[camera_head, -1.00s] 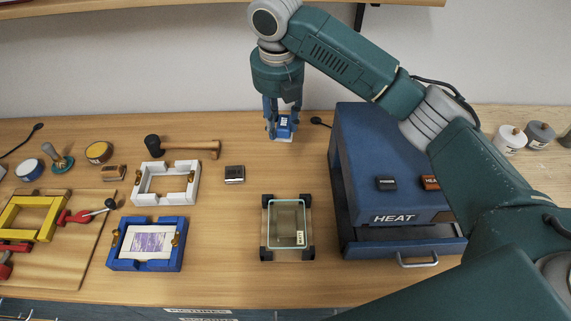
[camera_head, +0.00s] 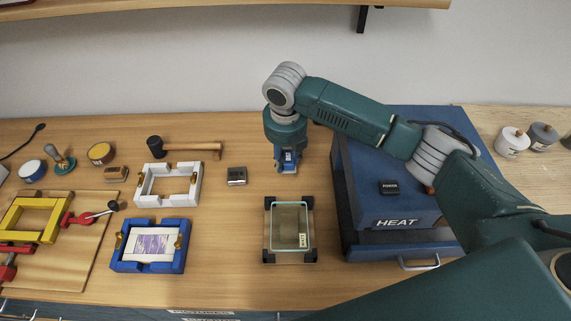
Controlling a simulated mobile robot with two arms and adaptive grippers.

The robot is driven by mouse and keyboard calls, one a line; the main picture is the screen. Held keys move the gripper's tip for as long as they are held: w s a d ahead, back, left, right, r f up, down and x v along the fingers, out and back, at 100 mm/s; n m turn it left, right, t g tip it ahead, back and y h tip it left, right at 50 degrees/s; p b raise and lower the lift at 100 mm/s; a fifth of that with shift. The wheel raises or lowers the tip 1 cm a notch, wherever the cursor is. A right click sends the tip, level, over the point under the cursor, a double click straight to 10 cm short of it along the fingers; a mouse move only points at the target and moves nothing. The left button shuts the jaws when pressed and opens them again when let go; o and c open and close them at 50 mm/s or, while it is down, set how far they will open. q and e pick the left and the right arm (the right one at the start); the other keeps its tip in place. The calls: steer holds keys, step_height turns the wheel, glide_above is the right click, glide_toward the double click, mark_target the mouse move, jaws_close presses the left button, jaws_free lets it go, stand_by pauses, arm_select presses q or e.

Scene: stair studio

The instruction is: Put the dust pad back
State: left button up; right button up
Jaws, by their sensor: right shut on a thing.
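My right gripper (camera_head: 287,163) points down and is shut on a small blue block with a white label and pale underside, which I take to be the dust pad (camera_head: 288,168). The pad is just behind the glass plate (camera_head: 290,228) with dark corner blocks. It looks close to the tabletop, but I cannot tell whether it touches. The gripper hides part of the pad. My left gripper is not in view.
The blue HEAT press (camera_head: 400,221) stands close on the right. A small metal block (camera_head: 237,176), a white frame (camera_head: 155,186), a blue frame with a print (camera_head: 122,264) and a mallet (camera_head: 190,148) lie to the left. Bare wood (camera_head: 225,225) lies left of the glass plate.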

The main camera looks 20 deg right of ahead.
mark_target(285, 167)
step_height(285, 167, down, 4)
steer(key=shift+s+r+p, duration=0.1)
steer(key=shift+r+p, duration=0.05)
steer(key=shift+p, duration=0.25)
steer(key=shift+f, duration=0.3)
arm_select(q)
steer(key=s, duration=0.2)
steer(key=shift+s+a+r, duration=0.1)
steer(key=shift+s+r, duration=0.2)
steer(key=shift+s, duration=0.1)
arm_select(e)
steer(key=shift+f, duration=0.1)
steer(key=o, duration=1)
steer(key=shift+f, duration=0.1)
arm_select(q)
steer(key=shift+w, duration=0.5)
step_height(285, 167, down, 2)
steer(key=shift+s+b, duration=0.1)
steer(key=shift+b, duration=0.95)
arm_select(e)
steer(key=r, duration=0.4)
steer(key=s+r, duration=0.1)
steer(key=r, duration=0.7)
steer(key=shift+s+a+r, duration=0.15)
steer(key=shift+s+a, duration=0.1)
steer(key=shift+s, duration=0.05)
